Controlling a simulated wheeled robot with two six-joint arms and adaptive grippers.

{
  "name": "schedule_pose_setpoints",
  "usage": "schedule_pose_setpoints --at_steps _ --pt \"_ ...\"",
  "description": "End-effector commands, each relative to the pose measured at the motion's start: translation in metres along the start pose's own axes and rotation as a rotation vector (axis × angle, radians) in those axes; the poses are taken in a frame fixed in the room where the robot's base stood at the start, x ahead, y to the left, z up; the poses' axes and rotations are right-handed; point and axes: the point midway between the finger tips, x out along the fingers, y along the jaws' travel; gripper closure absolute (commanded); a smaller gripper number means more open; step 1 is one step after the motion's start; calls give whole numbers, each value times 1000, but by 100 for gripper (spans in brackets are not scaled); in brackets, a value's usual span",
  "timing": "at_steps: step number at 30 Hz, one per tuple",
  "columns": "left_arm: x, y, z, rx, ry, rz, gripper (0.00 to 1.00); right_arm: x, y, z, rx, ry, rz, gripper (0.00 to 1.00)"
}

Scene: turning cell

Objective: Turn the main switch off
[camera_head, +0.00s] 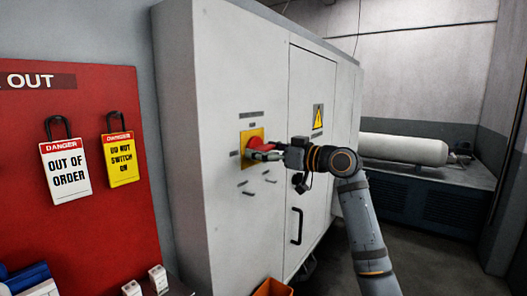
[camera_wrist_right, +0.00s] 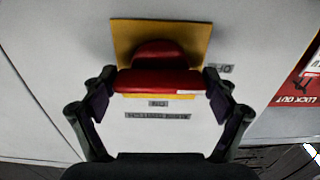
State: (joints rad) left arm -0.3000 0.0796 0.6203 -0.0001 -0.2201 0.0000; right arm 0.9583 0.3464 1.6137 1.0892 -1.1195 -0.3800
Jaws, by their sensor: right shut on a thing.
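The main switch is a red rotary handle (camera_head: 261,143) on a yellow plate (camera_head: 243,135), on the front of a light grey cabinet (camera_head: 225,60). My right gripper (camera_head: 262,153) is at the switch, its fingers partly covering the handle. In the right wrist view the red handle (camera_wrist_right: 158,80) lies crosswise between the two fingertips of the right gripper (camera_wrist_right: 160,92), which is shut on it. A pale mark sits at the handle's right end there, near a label (camera_wrist_right: 225,68) that seems to read OFF. An ON label (camera_wrist_right: 158,103) shows upside down below the plate. My left gripper is out of view.
A red lock-out board (camera_head: 90,220) at left carries a white OUT OF ORDER tag (camera_head: 66,172) and a yellow DO NOT SWITCH ON tag (camera_head: 120,158). A black door handle (camera_head: 297,226) is below my right arm. A white tank (camera_head: 403,150) lies behind at right.

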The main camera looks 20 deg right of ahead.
Motion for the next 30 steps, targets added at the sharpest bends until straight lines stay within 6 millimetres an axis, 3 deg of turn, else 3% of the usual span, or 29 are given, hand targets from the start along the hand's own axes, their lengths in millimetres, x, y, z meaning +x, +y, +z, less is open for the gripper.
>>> schedule_pose_setpoints --at_steps 5,6,9,22,30 --pt "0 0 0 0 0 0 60 0 0 2 -2 -5 0 45" --pt "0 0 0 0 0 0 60 0 0 2 -2 -5 0 11" --pt "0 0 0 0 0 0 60 0 0 2 -2 -4 0 0" --pt "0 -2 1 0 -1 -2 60 -7 1 0 -2 -1 3 0" --pt "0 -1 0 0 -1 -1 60 -67 2 2 -7 -9 6 0"
